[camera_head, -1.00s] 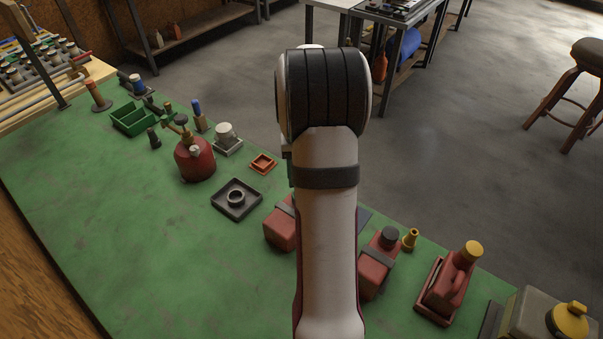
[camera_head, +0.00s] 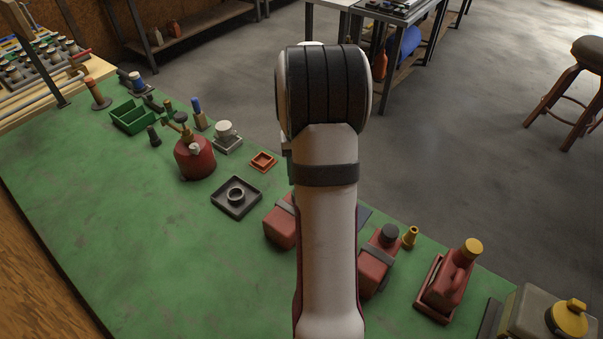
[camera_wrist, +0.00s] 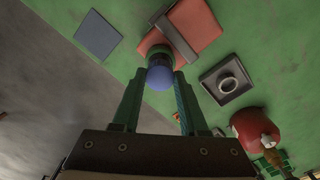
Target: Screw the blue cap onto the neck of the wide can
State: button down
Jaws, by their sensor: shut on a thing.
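The blue cap (camera_wrist: 160,78) is between the fingertips of my gripper (camera_wrist: 161,74), which is shut on it. In the wrist view the cap lies in line with the neck of a red can (camera_wrist: 194,24) with a grey strap, and a dark rim shows just beyond the cap. I cannot tell whether cap and neck touch or how far the cap is turned. In the head view this can (camera_head: 281,226) is partly hidden behind my arm, and the cap and gripper are hidden.
A dark tray with a ring (camera_head: 236,197) sits left of the can. A red can with a black cap (camera_head: 377,265) stands to the right, beside a small yellow nozzle (camera_head: 410,236). A round red can (camera_head: 195,160) stands farther left. The left front bench (camera_head: 130,245) is clear.

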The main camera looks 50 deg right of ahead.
jog(key=shift+f, duration=0.85)
jog(key=shift+c, duration=1.8)
grip_release()
notch_tip(320, 180, up, 16)
jog(key=shift+f, duration=0.15)
